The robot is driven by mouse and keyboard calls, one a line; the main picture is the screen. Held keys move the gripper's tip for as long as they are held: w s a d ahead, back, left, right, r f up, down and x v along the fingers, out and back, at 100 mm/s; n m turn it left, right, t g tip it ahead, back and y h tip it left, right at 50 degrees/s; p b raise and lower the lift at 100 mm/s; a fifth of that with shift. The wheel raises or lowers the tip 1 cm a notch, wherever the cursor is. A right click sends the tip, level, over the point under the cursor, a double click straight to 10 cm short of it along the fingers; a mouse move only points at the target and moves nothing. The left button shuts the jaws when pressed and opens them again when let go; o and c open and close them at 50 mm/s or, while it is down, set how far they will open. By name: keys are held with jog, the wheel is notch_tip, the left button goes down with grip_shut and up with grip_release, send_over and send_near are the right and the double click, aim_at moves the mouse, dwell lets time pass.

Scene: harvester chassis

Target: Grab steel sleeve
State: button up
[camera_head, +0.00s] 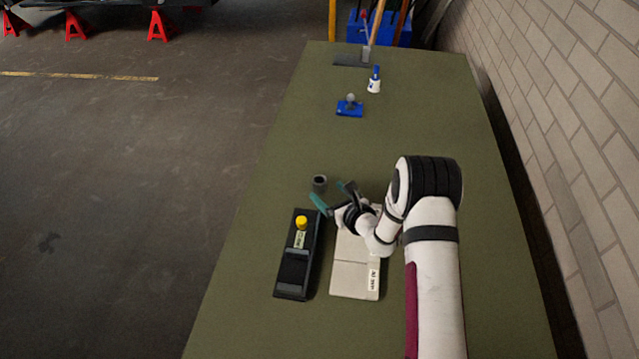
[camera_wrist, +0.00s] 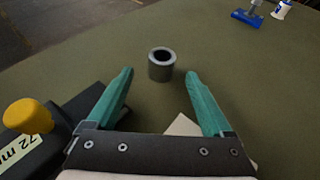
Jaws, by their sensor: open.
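The steel sleeve (camera_head: 320,184) is a short dark grey hollow cylinder standing upright on the green table. In the wrist view the sleeve (camera_wrist: 161,70) stands just beyond the fingertips, roughly between their lines, with its open top showing. My gripper (camera_head: 335,192) has teal fingers. In the wrist view my gripper (camera_wrist: 160,73) is open and empty, its fingers spread wider than the sleeve. I see no contact between the fingers and the sleeve.
A black fixture (camera_head: 293,270) with a yellow knob (camera_head: 301,222) lies left of my gripper, close to it. A pale labelled plate (camera_head: 354,279) lies under my wrist. A blue-based part (camera_head: 350,108) and a white bottle (camera_head: 374,86) stand farther back. The table between is clear.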

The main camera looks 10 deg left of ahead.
aim_at(323, 186)
jog(key=x, duration=0.5)
jog(key=shift+w+d+r, duration=0.1)
jog(key=shift+r, duration=0.05)
grip_shut()
